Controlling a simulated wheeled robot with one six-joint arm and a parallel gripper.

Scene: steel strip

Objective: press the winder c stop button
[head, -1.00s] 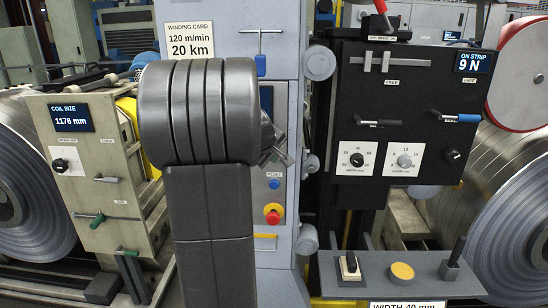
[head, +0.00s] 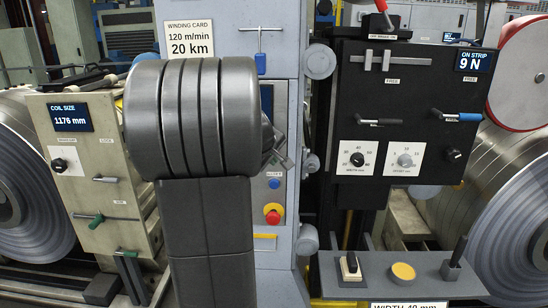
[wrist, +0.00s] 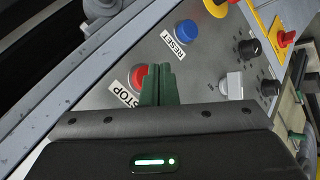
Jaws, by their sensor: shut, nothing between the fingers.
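A red button (wrist: 138,75) with a STOP label (wrist: 124,94) is on a grey sloping panel in the wrist view. No winder letter is readable beside it. My gripper (wrist: 159,70) shows as two dark green fingers, shut together and empty. Their tips are right beside the red button and overlap its right side in the picture. I cannot tell whether they touch it. In the head view my arm blocks the view, and I cannot make out the STOP button or the fingertips there.
A blue button (wrist: 187,32) labelled RESET is close by. Black knobs (wrist: 249,48), a pale square switch (wrist: 232,85) and a red button on yellow (wrist: 286,38) are further right. In the head view, a red emergency button (head: 272,213) is right of my arm.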

